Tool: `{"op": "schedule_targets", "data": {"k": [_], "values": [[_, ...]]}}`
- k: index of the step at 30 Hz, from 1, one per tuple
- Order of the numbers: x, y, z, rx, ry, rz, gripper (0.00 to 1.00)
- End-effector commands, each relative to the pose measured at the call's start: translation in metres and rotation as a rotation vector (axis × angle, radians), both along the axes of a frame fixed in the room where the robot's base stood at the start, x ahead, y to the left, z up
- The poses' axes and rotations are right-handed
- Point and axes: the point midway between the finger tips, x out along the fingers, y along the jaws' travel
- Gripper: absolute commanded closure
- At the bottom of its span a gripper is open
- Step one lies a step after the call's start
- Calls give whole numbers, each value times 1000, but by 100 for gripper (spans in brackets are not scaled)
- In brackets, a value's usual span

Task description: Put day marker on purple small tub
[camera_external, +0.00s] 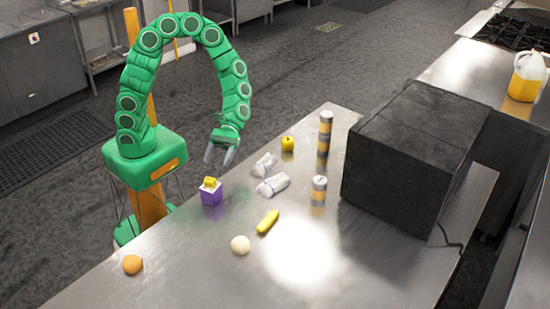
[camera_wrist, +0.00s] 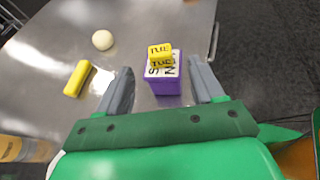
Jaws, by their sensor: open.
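The day marker is a small yellow block (camera_external: 210,182) with dark "TUE" lettering, also seen in the wrist view (camera_wrist: 160,51). It rests on top of the purple small tub (camera_external: 211,197), whose white lettered top and purple side show in the wrist view (camera_wrist: 167,87). The tub stands upright near the table's edge on my side. My gripper (camera_external: 218,160) is open and empty, above and slightly right of the tub in the external view. In the wrist view the block and tub appear between its spread fingers (camera_wrist: 160,75), with no visible contact.
On the metal table (camera_external: 190,265) lie a yellow banana-like item (camera_external: 268,221), a pale ball (camera_external: 240,245) and an orange (camera_external: 132,264). Behind are crumpled white items (camera_external: 272,185), a yellow fruit (camera_external: 287,144), canisters (camera_external: 319,190) and a large black box (camera_external: 415,155). The near-left tabletop is mostly clear.

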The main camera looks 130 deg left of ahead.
Motion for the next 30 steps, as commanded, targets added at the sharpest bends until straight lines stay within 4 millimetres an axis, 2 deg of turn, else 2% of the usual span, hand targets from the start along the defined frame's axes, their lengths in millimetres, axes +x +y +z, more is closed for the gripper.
{"op": "schedule_targets", "data": {"k": [6,12,30], "values": [[-9,24,10,2,1,3,33],[-13,35,15,0,-1,2,33],[-15,37,16,0,0,0,33]]}}
